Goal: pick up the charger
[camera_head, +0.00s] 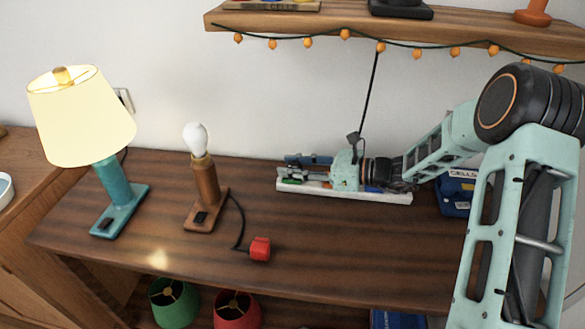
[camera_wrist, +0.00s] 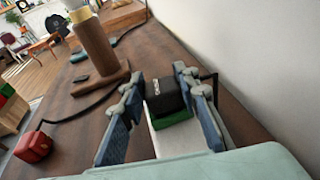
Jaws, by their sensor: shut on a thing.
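The charger (camera_wrist: 163,97) is a small black block with pale lettering, seen in the wrist view between the two blue fingers of my gripper (camera_wrist: 160,84). The fingers are closed on its sides. A green piece (camera_wrist: 172,120) shows directly against it on the near side; I cannot tell whether it is a separate thing. In the head view my gripper (camera_head: 291,167) is low over the left end of a white power strip (camera_head: 385,198), and its fingers mostly hide the charger. I cannot tell whether the charger is clear of the strip.
A bare-bulb wooden lamp (camera_head: 206,182) stands left of my gripper, its cord ending in a red plug (camera_head: 260,249). A teal lamp (camera_head: 115,180) is farther left. A blue box (camera_head: 455,193) stands right of the strip. A shelf (camera_head: 290,28) with string lights hangs above. The front-right tabletop is clear.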

